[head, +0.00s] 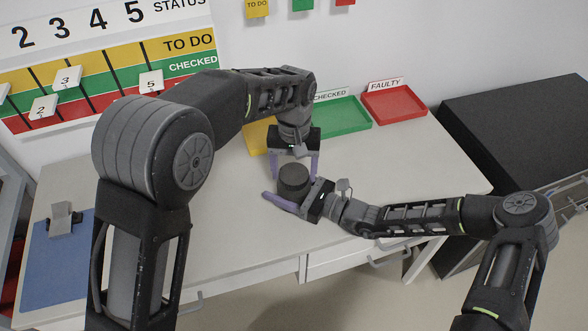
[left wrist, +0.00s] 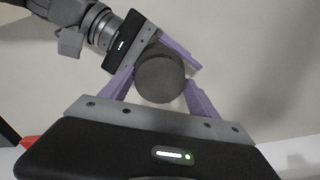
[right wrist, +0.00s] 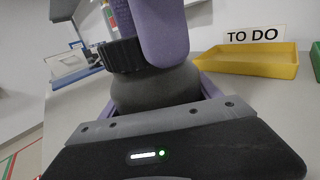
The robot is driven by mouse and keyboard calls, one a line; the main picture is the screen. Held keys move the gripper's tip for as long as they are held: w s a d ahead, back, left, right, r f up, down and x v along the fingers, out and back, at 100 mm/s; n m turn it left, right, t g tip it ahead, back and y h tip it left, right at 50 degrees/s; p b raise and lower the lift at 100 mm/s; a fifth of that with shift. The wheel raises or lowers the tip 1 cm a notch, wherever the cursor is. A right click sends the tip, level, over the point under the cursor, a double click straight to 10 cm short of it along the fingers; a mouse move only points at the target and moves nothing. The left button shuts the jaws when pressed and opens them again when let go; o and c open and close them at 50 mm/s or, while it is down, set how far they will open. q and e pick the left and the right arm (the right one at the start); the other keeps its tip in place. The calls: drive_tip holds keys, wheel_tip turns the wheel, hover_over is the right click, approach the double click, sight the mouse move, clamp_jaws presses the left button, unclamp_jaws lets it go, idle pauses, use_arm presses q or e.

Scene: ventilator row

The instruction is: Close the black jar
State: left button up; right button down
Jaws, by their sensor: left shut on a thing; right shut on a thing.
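The black jar's rounded dark grey body (right wrist: 155,90) is between the fingers of my right gripper (right wrist: 155,98), which is shut on it. The ridged black lid (right wrist: 122,55) sits at the jar's top in the right wrist view, with purple fingers of my left gripper (head: 294,164) on it. My left gripper is shut on the lid from above. In the left wrist view a round dark face (left wrist: 160,78) shows between the left fingers, with the right gripper reaching in from the upper left. I cannot tell whether the lid is screwed down.
A yellow tray (right wrist: 245,62) marked TO DO, a green tray (head: 340,118) and a red tray (head: 394,105) stand at the table's back. A blue clipboard (head: 55,262) lies at the left. The white table's (head: 215,240) front left is clear.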

use_arm(q)
drive_tip(key=shift+c, duration=0.5)
drive_tip(key=o, duration=1.6)
drive_tip(key=shift+r, duration=0.1)
wheel_tip(320, 180, up, 12)
use_arm(e)
drive_tip(key=shift+c, duration=0.3)
unclamp_jaws()
drive_tip(key=shift+d, duration=0.1)
